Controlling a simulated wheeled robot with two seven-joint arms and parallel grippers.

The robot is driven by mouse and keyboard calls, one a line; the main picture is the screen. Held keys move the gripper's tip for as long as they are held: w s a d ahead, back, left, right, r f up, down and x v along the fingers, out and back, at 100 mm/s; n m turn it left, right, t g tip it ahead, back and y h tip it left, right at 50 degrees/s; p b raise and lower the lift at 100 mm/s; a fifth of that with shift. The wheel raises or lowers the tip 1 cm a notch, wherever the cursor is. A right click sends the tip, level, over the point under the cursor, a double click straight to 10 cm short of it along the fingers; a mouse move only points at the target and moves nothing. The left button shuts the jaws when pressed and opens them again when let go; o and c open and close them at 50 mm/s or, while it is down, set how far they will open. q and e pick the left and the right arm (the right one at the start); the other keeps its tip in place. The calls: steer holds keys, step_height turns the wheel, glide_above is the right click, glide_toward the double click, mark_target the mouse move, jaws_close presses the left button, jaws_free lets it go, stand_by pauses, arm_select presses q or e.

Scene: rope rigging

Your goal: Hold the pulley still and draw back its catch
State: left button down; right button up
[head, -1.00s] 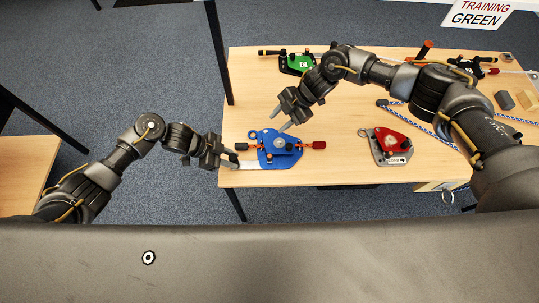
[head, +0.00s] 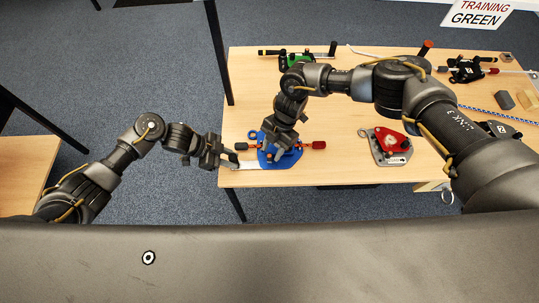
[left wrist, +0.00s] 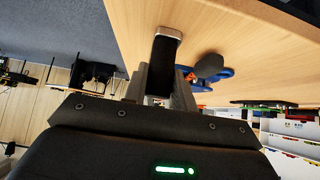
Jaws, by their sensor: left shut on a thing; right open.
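The blue pulley (head: 266,160) lies near the table's front left edge. A red-ended orange piece (head: 318,145) sticks out on its right, and a dark-ended one (head: 241,146) on its left. My left gripper (head: 233,159) is at the pulley's left, shut on a dark bar with a pale end (left wrist: 166,42). How the bar joins the pulley is unclear. In the left wrist view the blue pulley (left wrist: 222,73) shows beyond the fingers (left wrist: 160,88). My right gripper (head: 276,150) is open, pointing down over the pulley and hiding its middle. Whether it touches the pulley cannot be told.
A red pulley on a grey plate (head: 391,143) lies to the right. A green device (head: 290,62) sits at the back left, and a black one (head: 466,70) at the back right. Bare table (head: 335,110) lies between the blue and red pulleys. My right arm crosses the table.

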mark_target(270, 155)
steer(key=shift+x, duration=1.85)
jaws_close()
